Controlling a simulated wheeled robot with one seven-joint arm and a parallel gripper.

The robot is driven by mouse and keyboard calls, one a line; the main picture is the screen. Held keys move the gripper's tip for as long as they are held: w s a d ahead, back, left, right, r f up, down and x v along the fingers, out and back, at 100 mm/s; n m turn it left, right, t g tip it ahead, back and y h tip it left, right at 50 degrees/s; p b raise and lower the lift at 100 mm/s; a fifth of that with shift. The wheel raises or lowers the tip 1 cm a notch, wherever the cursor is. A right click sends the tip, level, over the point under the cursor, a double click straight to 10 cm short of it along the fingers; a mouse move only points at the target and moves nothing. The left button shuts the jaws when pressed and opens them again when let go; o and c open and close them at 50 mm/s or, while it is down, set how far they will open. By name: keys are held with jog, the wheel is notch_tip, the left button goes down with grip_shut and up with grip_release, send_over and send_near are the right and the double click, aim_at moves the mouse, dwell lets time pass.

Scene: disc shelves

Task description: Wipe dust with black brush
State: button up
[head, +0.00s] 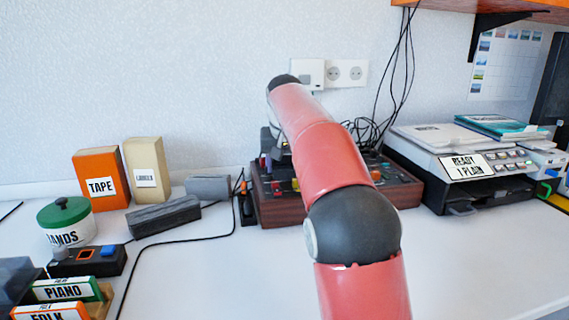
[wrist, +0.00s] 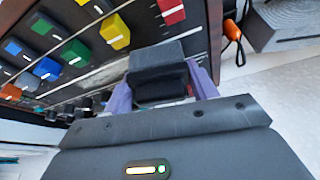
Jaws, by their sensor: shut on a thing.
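My gripper (wrist: 160,90) is shut on a dark block, which looks like the black brush (wrist: 158,68), held between its two purple fingers. In the wrist view the brush is over the panel of a wood-sided mixing console (wrist: 90,80) with coloured slider caps. Whether the brush touches the panel I cannot tell. In the head view the console (head: 285,208) stands at the back middle of the desk. My arm hides part of the console there, and most of my gripper too.
A printer (head: 465,180) stands right of the console, with tangled black cables (head: 375,130) behind. A grey block (head: 165,216), an orange tape box (head: 101,180), a beige box (head: 147,170) and a green-lidded tin (head: 66,220) stand to the left. The front right desk (head: 490,260) is clear.

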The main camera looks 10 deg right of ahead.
jog(key=shift+d+r+p, duration=0.1)
jog(key=shift+d+p, duration=0.55)
jog(key=shift+d, duration=1)
jog(key=shift+d+f, duration=0.15)
jog(key=shift+d, duration=0.95)
jog(key=shift+d+f, duration=0.1)
jog(key=shift+d, duration=1)
jog(key=shift+d+r, duration=0.15)
jog(key=shift+d, duration=3.05)
jog(key=shift+a, duration=0.15)
jog(key=shift+a+f, duration=0.2)
jog(key=shift+a, duration=1.05)
jog(key=shift+a+f, duration=0.15)
jog(key=shift+a, duration=1.1)
jog(key=shift+a+r, duration=0.2)
jog(key=shift+a, duration=2.05)
jog(key=shift+a+r, duration=0.15)
jog(key=shift+a, duration=2.1)
